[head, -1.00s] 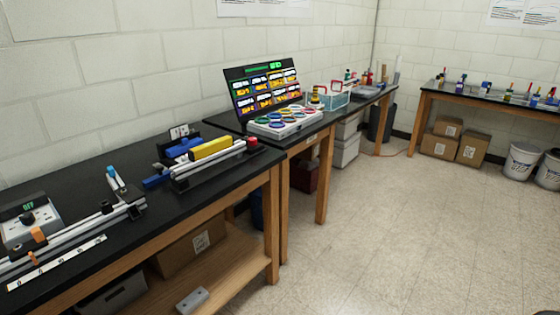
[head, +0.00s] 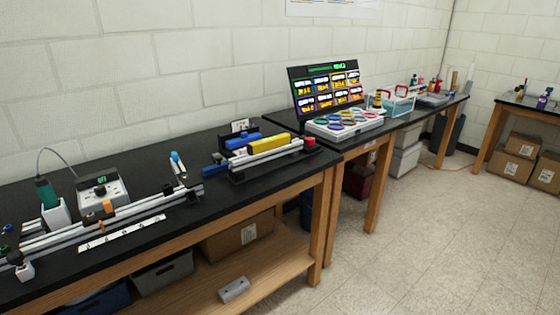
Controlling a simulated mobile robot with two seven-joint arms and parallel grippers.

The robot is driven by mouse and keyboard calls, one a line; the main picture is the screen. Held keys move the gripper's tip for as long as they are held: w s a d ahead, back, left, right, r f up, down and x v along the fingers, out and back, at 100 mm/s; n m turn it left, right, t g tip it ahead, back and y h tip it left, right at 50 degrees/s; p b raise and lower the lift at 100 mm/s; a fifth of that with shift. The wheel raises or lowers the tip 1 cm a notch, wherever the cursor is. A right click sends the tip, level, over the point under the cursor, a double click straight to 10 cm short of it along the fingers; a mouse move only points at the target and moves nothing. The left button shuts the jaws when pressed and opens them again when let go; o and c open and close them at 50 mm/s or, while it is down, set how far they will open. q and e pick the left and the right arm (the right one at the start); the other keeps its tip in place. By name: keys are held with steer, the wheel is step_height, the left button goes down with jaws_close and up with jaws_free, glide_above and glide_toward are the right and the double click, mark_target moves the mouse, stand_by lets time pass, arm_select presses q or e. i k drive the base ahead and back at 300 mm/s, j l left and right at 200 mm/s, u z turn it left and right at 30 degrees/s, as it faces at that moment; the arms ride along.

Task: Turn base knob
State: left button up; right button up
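An extrusion frame (head: 150,203) of pale rails lies on the near black bench. Several dark knobs are on or beside it; I cannot tell which is the base knob. One dark knob (head: 15,258) sits on a small white block at the far left edge. Another small dark knob (head: 167,190) is on the rail near its right end. A grey control box (head: 103,192) with a green display and a dark dial stands behind the rail. Neither of my grippers is in view.
A white ruler strip (head: 122,233) lies before the rail. A green-handled tool stands in a white holder (head: 56,215). A second rail assembly with a yellow block (head: 269,144) is to the right. Open floor (head: 400,260) lies right of the benches. A low shelf holds boxes.

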mark_target(310, 141)
steer(key=i+l, duration=0.55)
steer(key=i, duration=0.2)
steer(key=i+l+u, duration=0.1)
steer(key=i+l, duration=0.4)
steer(key=i, duration=0.25)
steer(key=i+l, duration=0.6)
steer(key=i+j+u, duration=0.05)
steer(key=i, duration=0.1)
